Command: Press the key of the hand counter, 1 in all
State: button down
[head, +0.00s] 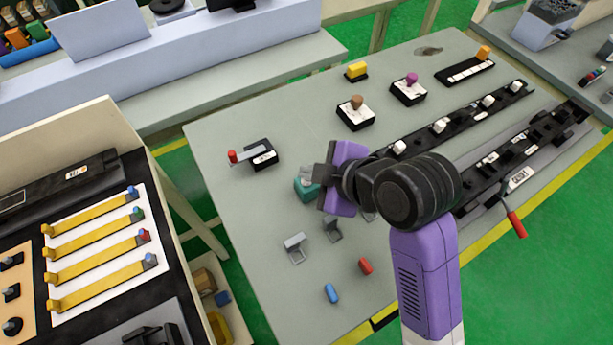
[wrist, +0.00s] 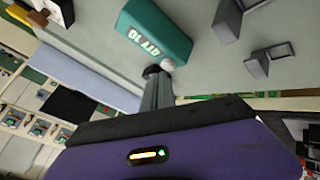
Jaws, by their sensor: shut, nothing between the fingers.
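Grey brackets (head: 294,247), a blue piece (head: 331,293) and a red piece (head: 365,266) lie toward the table's front. A red-knobbed lever (head: 258,153) stands to the left, knob boxes (head: 355,114) behind. Black rails with white clips (head: 440,125) run along the right.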

aim_at(310, 185)
jog(key=shift+f+b, duration=0.3)
jog(key=shift+f, duration=0.15)
dwell(0.4)
jog(key=shift+r, duration=0.1)
jog(key=shift+r+p, duration=0.8)
notch_tip(310, 185, up, 5)
jog(key=p, duration=0.4)
dwell(1.0)
